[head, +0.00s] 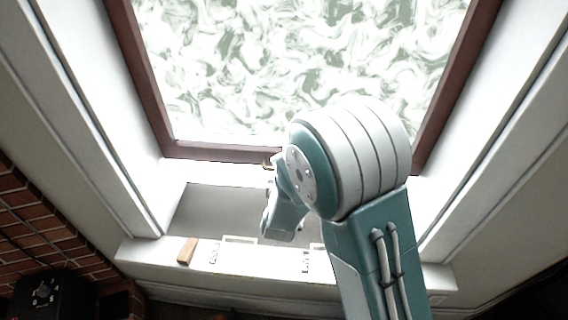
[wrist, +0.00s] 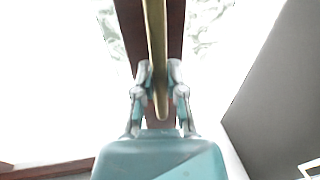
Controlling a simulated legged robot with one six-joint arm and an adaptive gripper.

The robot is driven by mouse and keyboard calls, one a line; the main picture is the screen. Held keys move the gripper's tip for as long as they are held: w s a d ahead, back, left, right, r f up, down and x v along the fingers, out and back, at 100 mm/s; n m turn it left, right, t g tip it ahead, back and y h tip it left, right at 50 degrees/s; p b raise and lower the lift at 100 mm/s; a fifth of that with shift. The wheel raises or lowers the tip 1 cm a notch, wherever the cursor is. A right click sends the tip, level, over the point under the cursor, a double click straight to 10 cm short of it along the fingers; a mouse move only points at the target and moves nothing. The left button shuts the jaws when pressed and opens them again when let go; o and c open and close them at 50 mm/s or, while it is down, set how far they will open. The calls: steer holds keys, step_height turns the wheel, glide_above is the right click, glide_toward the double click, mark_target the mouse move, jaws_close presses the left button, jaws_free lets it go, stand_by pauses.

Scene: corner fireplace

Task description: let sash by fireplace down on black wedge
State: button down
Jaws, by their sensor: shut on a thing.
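The sash (head: 215,151) has a dark reddish-brown frame around swirl-patterned glass. Its bottom rail stands above the white sill, with a grey gap showing under it. A small brass handle (head: 267,165) is on the bottom rail. In the wrist view the handle is a long brass bar (wrist: 156,40) in front of the brown rail (wrist: 128,22). My gripper (wrist: 160,78) has its fingers on both sides of this bar and is shut on it. My arm hides part of the rail and sill in the head view. I cannot make out a black wedge in either view.
A brown wooden block (head: 186,251) lies on the left part of the sill (head: 140,250). Pale, hard-to-read items (head: 238,241) lie right of it. Brickwork (head: 30,215) and a black box with a dial (head: 45,295) are at lower left. White jambs flank the window.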

steer(key=f, duration=1.6)
steer(key=shift+d+f, duration=0.25)
steer(key=shift+d, duration=0.05)
steer(key=shift+f, duration=0.6)
steer(key=shift+s+f, duration=0.1)
steer(key=c, duration=0.8)
jaws_free()
steer(key=shift+d, duration=0.1)
steer(key=shift+o, duration=0.6)
steer(key=v, duration=1.1)
steer(key=shift+s, duration=0.3)
